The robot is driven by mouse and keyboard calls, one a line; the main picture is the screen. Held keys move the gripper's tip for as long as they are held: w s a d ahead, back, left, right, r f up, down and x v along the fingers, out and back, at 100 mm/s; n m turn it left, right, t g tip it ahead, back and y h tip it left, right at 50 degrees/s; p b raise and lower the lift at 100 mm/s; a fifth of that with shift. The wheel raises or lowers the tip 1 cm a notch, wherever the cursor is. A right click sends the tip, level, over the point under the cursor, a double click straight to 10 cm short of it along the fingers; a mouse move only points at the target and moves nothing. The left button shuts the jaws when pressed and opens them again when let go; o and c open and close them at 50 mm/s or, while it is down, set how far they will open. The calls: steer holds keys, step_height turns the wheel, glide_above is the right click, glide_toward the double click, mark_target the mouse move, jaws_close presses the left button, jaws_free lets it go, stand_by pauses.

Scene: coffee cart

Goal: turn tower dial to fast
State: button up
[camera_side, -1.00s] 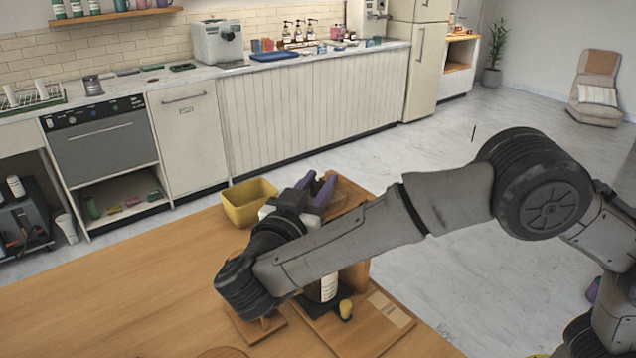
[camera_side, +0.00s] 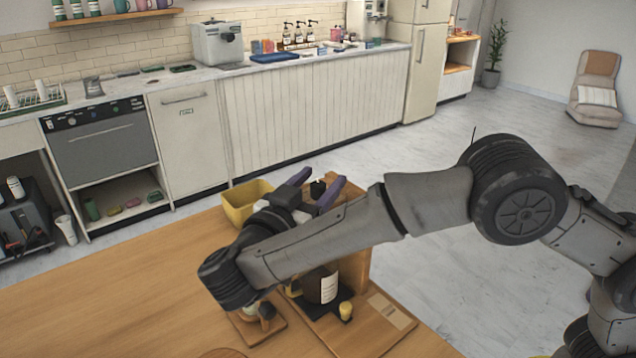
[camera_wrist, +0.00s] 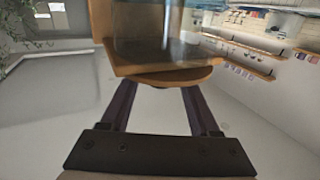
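The wooden tower (camera_side: 356,265) stands on the table, largely behind my arm in the side view. In the wrist view its wooden frame (camera_wrist: 101,25) and glass-like part fill the top, with a rounded wooden edge below. My gripper (camera_side: 317,180) is raised near the tower's top, fingers spread. A small dark part (camera_side: 317,189) shows between the fingers; I cannot tell if it is the dial. In the wrist view the two purple fingers stand apart with nothing clearly held between them. The dial's markings and setting cannot be made out.
A dark carafe (camera_side: 322,287) with a white label stands below my forearm, beside a small yellow piece (camera_side: 346,311). A wooden coaster (camera_side: 268,331) bears a small item. The table's left part (camera_side: 110,300) is clear.

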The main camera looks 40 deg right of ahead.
steer(key=shift+a+f, duration=0.15)
steer(key=v, duration=0.7)
steer(key=shift+s+a, duration=0.1)
steer(key=shift+s, duration=0.05)
